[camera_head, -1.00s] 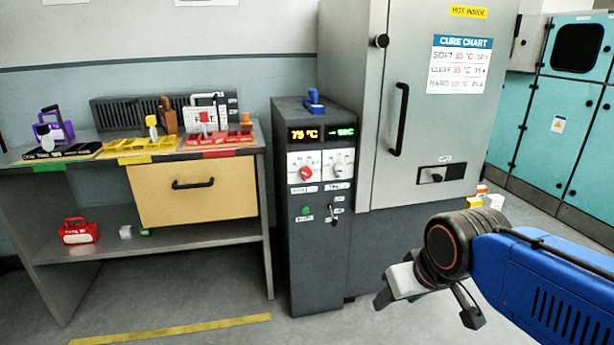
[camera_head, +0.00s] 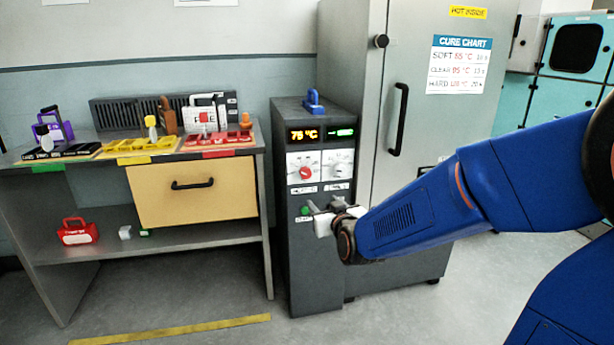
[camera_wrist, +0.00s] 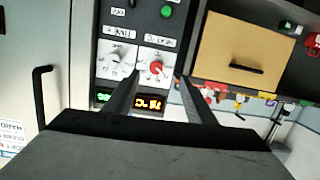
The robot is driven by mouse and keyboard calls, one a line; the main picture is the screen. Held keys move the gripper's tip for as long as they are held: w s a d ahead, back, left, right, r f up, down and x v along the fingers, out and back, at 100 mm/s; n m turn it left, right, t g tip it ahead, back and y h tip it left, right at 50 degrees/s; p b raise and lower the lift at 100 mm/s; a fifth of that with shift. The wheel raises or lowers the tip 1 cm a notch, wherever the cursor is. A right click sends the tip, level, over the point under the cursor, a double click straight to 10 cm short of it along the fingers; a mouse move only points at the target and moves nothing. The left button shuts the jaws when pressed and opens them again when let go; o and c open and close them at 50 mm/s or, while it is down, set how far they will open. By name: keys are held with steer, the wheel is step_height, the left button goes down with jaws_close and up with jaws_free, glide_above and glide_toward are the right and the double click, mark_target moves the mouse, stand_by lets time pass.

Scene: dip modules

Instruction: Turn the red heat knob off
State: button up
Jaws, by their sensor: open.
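The red heat knob (camera_head: 306,170) sits on a white plate on the left side of the dark control cabinet (camera_head: 300,250), under an orange display (camera_head: 304,135) that seems to read 75 °C. In the wrist view the red knob (camera_wrist: 155,67) appears upside down, between and beyond the two fingers. My gripper (camera_head: 318,209) is in front of the cabinet, below the knob and near the green button (camera_head: 304,211). In the wrist view my gripper (camera_wrist: 158,78) is open and empty, its fingers on either side of the knob in the picture. I cannot tell the gap to the panel.
A second, pale knob (camera_head: 338,168) is right of the red one. A blue padlock-like item (camera_head: 314,100) stands on the cabinet. The oven door handle (camera_head: 399,120) is to the right. A workbench (camera_head: 262,150) with coloured trays stands left.

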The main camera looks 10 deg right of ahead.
mark_target(307, 174)
steer(key=w, duration=0.6)
steer(key=w+t, duration=0.1)
steer(key=w, duration=0.6)
steer(key=w+t, duration=0.1)
steer(key=w, duration=0.6)
steer(key=shift+w+a+r+h, duration=0.1)
steer(key=shift+a+r+h, duration=0.15)
steer(key=shift+h, duration=0.05)
steer(key=c, duration=1)
